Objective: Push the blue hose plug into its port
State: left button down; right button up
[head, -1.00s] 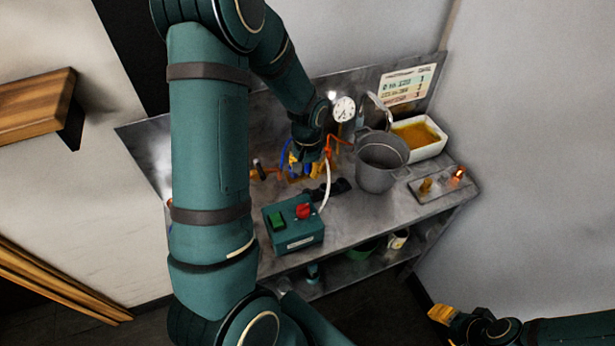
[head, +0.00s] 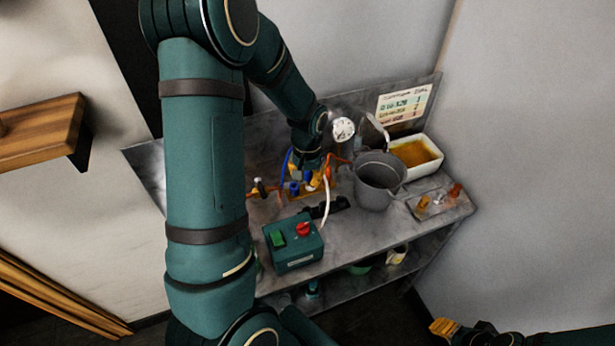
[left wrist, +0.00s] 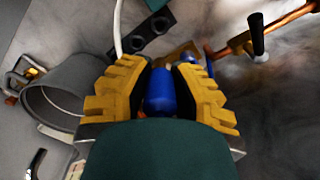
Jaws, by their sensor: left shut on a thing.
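My left gripper (head: 312,182) is over the middle of the metal bench, among the hoses and fittings. In the left wrist view, its yellow ribbed fingers (left wrist: 160,95) are shut on the blue hose plug (left wrist: 160,90), which lies between them. The plug points away from the camera, toward an orange-brown block (left wrist: 183,52). A small blue part (left wrist: 188,57) shows beside the plug's far end. The plug's tip and the port's mouth are not clear, so I cannot tell whether they touch. My right gripper (head: 446,327) is at the lower right, away from the bench; its jaw state is unclear.
A green control box (head: 293,243) with a red knob stands in front. A grey pot (head: 379,183) and a white tray (head: 437,163) of amber liquid stand right. A white hose (head: 327,207), black holed block (left wrist: 152,34) and copper pipe with black-handled valve (left wrist: 257,38) are close by.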

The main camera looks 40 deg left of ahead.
pick_arm(q)
jog(key=w+a+f, duration=0.2)
jog(key=w+a, duration=0.2)
jog(key=a, duration=0.5)
jog(key=shift+s+d+f+b, duration=0.1)
jog(key=shift+f+b, duration=0.9)
jog(key=shift+f, duration=0.4)
jog(key=shift+s+d+f+b, duration=0.1)
jog(key=shift+f+b, duration=0.9)
jog(key=shift+f, duration=0.4)
jog(key=shift+f+b, duration=0.9)
jog(key=shift+f, duration=0.3)
